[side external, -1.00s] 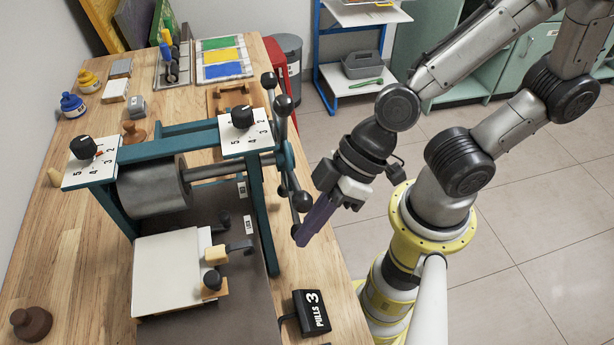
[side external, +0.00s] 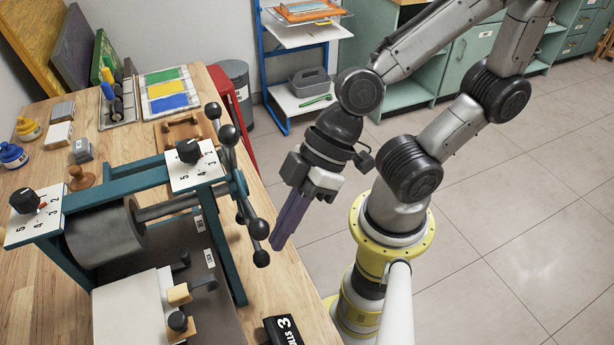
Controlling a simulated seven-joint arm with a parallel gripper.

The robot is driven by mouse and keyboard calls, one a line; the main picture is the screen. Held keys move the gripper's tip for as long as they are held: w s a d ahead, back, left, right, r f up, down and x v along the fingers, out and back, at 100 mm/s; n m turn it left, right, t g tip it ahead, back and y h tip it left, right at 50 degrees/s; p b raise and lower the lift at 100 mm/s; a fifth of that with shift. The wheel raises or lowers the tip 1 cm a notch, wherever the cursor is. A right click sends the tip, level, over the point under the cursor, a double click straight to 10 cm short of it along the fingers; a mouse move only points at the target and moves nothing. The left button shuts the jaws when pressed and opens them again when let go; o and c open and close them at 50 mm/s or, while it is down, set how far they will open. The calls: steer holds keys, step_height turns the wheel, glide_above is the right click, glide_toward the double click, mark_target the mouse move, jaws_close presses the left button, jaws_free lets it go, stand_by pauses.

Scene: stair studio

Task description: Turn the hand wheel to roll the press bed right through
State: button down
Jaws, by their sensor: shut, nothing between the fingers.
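The hand wheel (side external: 236,185) is a teal hub with several spokes ending in dark ball knobs, on the right side of the etching press. Its lowest knob (side external: 261,258) hangs toward the table's right edge. My gripper (side external: 277,243) has long purple fingers, shut and empty, pointing down just right of the lower knobs. Whether the fingers touch a knob is unclear; a small gap seems to show. The press bed (side external: 225,318) is dark and carries a white sheet (side external: 125,310) in front of the grey roller (side external: 105,236). The bed's far part is hidden by the press frame.
A black counter block (side external: 284,330) reading 3 sits at the table's front right. Numbered dials (side external: 195,170) top the press posts.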

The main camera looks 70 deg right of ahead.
steer(key=v, duration=0.9)
steer(key=w+d+m+t+h, duration=0.1)
steer(key=w+d+m+h, duration=0.1)
steer(key=d, duration=0.5)
steer(key=w+d+m+t+h, duration=0.1)
steer(key=d+m+h, duration=0.3)
steer(key=d+m, duration=0.2)
steer(key=shift+w+d+r, duration=0.15)
steer(key=shift+w+d, duration=0.2)
steer(key=shift+d, duration=0.2)
